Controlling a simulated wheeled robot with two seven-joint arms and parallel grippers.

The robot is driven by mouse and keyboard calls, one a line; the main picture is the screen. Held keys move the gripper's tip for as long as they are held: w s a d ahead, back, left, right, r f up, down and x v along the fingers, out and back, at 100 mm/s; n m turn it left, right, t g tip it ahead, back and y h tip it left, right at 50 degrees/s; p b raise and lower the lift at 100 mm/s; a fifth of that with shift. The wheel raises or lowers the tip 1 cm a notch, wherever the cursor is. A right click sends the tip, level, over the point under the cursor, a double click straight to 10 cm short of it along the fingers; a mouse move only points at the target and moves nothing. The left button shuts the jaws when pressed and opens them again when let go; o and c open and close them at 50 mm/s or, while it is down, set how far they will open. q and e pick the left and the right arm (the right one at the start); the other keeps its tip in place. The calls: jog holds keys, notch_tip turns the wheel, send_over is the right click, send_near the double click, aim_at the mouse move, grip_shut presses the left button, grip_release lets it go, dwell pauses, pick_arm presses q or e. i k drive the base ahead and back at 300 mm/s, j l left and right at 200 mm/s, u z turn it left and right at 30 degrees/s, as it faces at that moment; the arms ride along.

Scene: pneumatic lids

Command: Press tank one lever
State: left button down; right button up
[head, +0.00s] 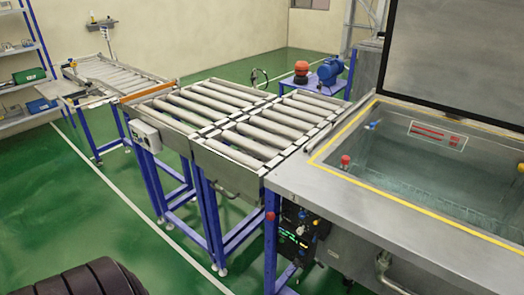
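An open metal tank (290,180) with a yellow-edged rim stands at the right, with liquid inside. Another red knob (270,215) is at the front left corner, beside a dark panel (298,232) with small coloured controls and green lights. I cannot tell which of these is the lever of tank one. Neither of my grippers is in view.
A roller conveyor (240,118) on blue legs adjoins the tank's left side. A second conveyor section (105,72) lies farther left. A grey box (145,136) hangs on the conveyor's side. A blue motor (330,70) stands behind.

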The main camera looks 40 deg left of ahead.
aim_at(270, 216)
jog(key=u, duration=1.2)
